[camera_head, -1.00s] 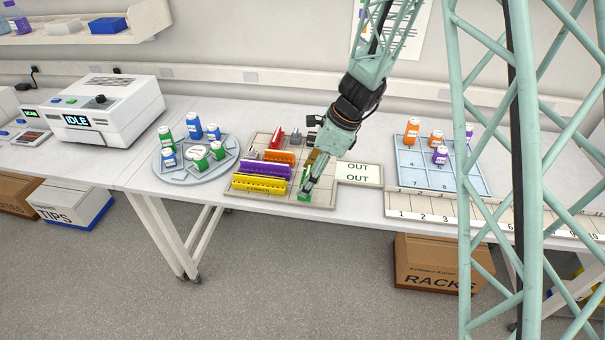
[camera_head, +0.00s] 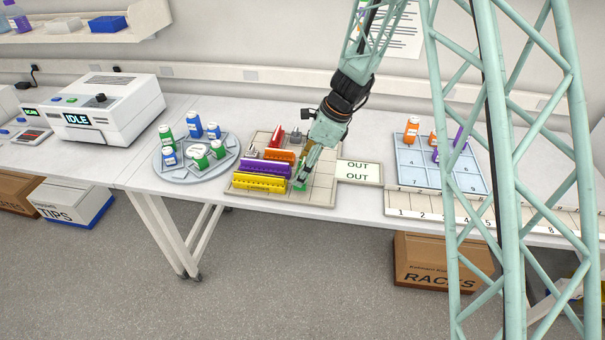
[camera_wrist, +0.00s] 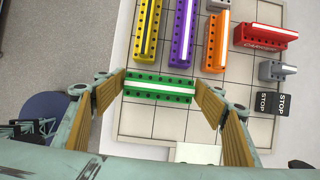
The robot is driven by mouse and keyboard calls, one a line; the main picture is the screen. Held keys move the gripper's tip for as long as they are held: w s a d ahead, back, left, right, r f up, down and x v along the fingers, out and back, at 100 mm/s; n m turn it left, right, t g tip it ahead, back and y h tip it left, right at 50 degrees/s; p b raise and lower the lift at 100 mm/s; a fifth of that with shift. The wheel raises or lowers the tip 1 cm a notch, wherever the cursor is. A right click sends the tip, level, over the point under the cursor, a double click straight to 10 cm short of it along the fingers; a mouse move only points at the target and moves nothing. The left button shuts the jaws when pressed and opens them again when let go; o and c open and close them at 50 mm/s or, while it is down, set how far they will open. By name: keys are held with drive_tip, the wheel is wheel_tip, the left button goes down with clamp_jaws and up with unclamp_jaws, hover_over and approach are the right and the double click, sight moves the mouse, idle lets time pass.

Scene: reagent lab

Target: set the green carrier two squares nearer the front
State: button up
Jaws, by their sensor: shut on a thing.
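The green carrier (camera_head: 299,187) is a short bar with a row of holes and a white strip. It shows clearly in the wrist view (camera_wrist: 160,89), lying crosswise between the two finger pads. My gripper (camera_head: 303,178) is shut on it, one finger at each end, as the wrist view (camera_wrist: 160,86) shows. The carrier is over the gridded board (camera_head: 318,196), right of the yellow and purple carriers. I cannot tell whether it touches the board. In the head view my fingers hide part of it.
On the board stand a yellow carrier (camera_head: 259,184), a purple carrier (camera_head: 265,169), an orange carrier (camera_head: 279,155), a red carrier (camera_head: 278,136) and a grey one (camera_wrist: 277,70). An OUT plate (camera_head: 358,172) adjoins the board's right. The front right squares are bare.

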drive_tip(key=shift+f, duration=1.35)
drive_tip(key=shift+f+b, duration=0.15)
drive_tip(key=shift+b, duration=0.15)
drive_tip(key=o, duration=0.9)
drive_tip(key=p+v, duration=0.1)
drive_tip(key=v, duration=1.1)
drive_tip(key=shift+r+p, duration=0.2)
drive_tip(key=shift+p, duration=0.1)
drive_tip(key=shift+r, duration=0.1)
